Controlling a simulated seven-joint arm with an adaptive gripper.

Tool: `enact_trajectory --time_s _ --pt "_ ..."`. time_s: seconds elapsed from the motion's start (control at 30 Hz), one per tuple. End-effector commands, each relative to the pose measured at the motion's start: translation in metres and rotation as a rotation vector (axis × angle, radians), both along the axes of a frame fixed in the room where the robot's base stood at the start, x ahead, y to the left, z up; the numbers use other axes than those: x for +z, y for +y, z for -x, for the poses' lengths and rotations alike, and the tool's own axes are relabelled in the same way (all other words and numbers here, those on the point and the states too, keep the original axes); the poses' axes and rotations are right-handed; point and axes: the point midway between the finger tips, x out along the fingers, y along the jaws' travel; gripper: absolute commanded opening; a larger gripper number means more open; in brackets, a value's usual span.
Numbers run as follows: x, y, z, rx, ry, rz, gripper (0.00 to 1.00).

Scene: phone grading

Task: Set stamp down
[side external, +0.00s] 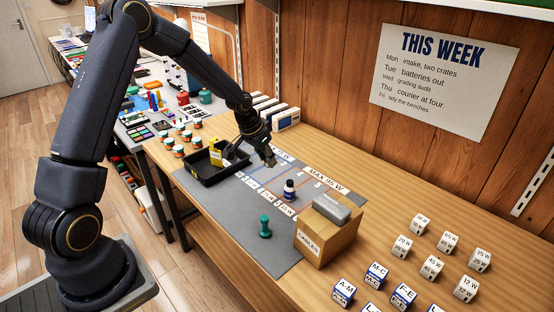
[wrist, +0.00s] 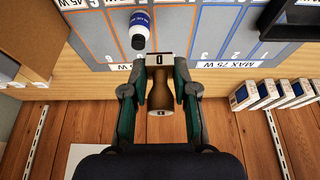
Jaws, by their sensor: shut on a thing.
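In the wrist view the stamp (wrist: 160,95) is a brown, waisted piece with a white face marked "0" at one end and a small white label at the other. My gripper (wrist: 160,75) is shut on it, one finger on each side. In the side view my gripper (side external: 266,157) is over the far part of the grey mat (side external: 262,258); the stamp cannot be made out there, and its clearance from the mat is unclear.
A teal knobbed piece (side external: 265,227) stands on the mat. A cardboard box (side external: 325,240) with a grey item on top stands at right. A black tray (side external: 207,176) with a yellow item is at left. Several white boxes (side external: 286,119) line the wall; labelled cubes (side external: 404,296) are at right.

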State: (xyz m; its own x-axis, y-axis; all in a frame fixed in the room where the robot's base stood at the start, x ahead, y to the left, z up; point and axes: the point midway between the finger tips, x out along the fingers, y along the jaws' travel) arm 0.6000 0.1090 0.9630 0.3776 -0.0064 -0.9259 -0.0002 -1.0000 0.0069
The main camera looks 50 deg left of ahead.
Motion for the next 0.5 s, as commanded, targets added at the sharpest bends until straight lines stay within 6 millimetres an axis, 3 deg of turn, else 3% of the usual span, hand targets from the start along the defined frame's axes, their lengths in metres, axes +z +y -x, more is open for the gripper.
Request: enact_trajectory --time_s 0.1,0.3,0.5 --pt "0.001 0.013 0.03 0.006 -0.002 -0.003 0.04" --pt "0.002 0.022 0.066 0.003 -0.006 -0.008 0.04" --pt "-0.037 0.02 0.065 -0.002 -0.002 -0.005 0.04"
